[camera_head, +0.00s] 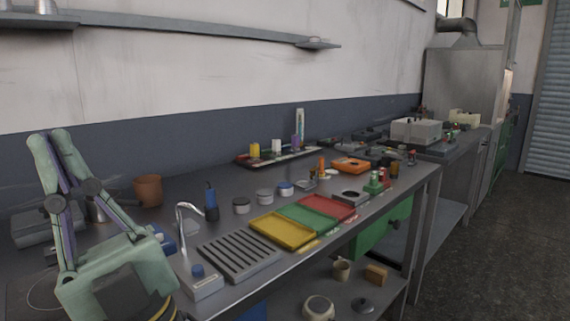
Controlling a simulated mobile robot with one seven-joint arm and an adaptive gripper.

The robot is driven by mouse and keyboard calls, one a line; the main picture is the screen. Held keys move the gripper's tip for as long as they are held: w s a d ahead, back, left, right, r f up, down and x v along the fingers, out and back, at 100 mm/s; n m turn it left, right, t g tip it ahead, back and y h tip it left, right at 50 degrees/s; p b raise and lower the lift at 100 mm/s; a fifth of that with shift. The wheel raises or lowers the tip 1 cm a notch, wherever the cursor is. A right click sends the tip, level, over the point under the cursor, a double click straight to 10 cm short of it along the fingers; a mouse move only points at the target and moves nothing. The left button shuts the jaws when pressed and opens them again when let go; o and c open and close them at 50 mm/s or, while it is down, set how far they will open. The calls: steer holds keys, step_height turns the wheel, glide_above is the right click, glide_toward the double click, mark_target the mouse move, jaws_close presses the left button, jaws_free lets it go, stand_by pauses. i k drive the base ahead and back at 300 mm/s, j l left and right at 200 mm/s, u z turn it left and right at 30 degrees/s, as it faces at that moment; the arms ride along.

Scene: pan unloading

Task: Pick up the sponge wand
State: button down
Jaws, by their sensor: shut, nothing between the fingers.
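No sponge wand can be made out for certain. A dark blue upright object (211,202) with a narrow top stands on the workbench (215,228), behind the curved metal spout. It may be the sponge wand, but it is too small to tell. My gripper (48,140) is large in the left foreground, with pale green fingers pointing up and their tips close together. It is shut and empty, to the left of the blue object and well apart from it. It hides part of the bench's left end.
A metal spout (188,222) and slatted grey rack (240,257) stand near the front edge. Yellow (281,230), green (308,217) and red (328,206) trays lie to their right. A brown pot (148,191) is behind my gripper. Small round containers (264,196) sit mid-bench.

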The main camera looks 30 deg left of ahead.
mark_target(322, 172)
steer(key=i+l+u, duration=0.3)
steer(key=u, duration=0.15)
steer(key=i+l+u, duration=0.2)
steer(key=l+u, duration=0.25)
steer(key=l, duration=0.15)
steer(key=i+l+u, duration=0.2)
steer(key=l, duration=0.15)
steer(key=l+u, duration=0.15)
steer(key=l, duration=0.2)
steer(key=i+l+u, duration=0.2)
steer(key=l, duration=0.2)
steer(key=i+l+z, duration=0.35)
steer(key=l, duration=0.2)
steer(key=i+l+z, duration=0.35)
steer(key=j, duration=0.65)
steer(key=k+j, duration=0.15)
steer(key=j, duration=0.55)
